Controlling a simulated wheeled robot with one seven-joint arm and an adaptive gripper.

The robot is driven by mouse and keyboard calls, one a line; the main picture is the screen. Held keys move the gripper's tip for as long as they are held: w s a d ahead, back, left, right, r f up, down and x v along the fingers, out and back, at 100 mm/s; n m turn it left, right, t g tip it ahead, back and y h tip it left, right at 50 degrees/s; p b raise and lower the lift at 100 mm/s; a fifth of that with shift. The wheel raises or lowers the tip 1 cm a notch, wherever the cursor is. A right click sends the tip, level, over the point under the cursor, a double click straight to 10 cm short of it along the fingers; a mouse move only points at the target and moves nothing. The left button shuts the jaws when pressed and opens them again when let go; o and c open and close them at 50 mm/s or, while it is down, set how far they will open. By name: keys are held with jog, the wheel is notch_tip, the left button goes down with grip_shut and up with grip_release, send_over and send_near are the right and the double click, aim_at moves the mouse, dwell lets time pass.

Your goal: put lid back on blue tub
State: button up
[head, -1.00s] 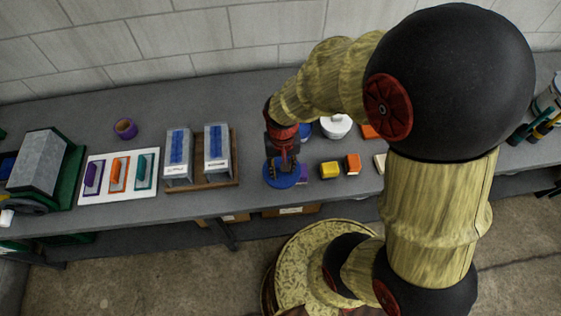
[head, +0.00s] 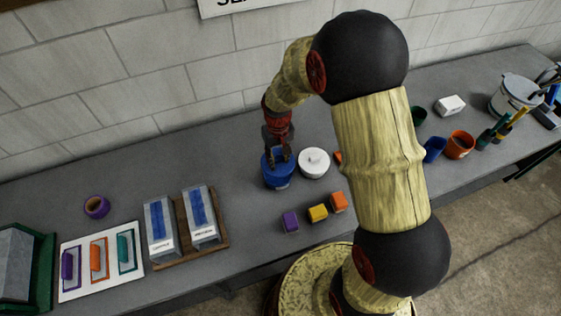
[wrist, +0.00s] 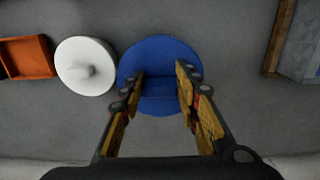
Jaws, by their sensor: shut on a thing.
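The blue lid (wrist: 160,52) is a round disc in the wrist view, with a raised blue grip between my fingers. My gripper (wrist: 161,90) is shut on that grip; it also shows in the head view (head: 279,155). The blue tub (head: 277,180) stands upright on the grey bench below my gripper. The lid is over the tub and hides its opening. I cannot tell whether the lid rests on the rim or hangs slightly above it.
A white lidded tub (head: 314,163) stands close to the right of the blue tub. Purple (head: 290,221), yellow (head: 318,213) and orange (head: 338,202) blocks lie in front. Two grey bins (head: 201,215) on a wooden board stand left. The bench between is clear.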

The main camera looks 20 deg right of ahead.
jog(key=shift+f+b, duration=1.9)
jog(key=shift+f, duration=1.2)
jog(key=shift+f, duration=0.15)
jog(key=o, duration=1.2)
jog(key=shift+c, duration=0.2)
jog(key=o, duration=0.4)
jog(key=shift+o, duration=1)
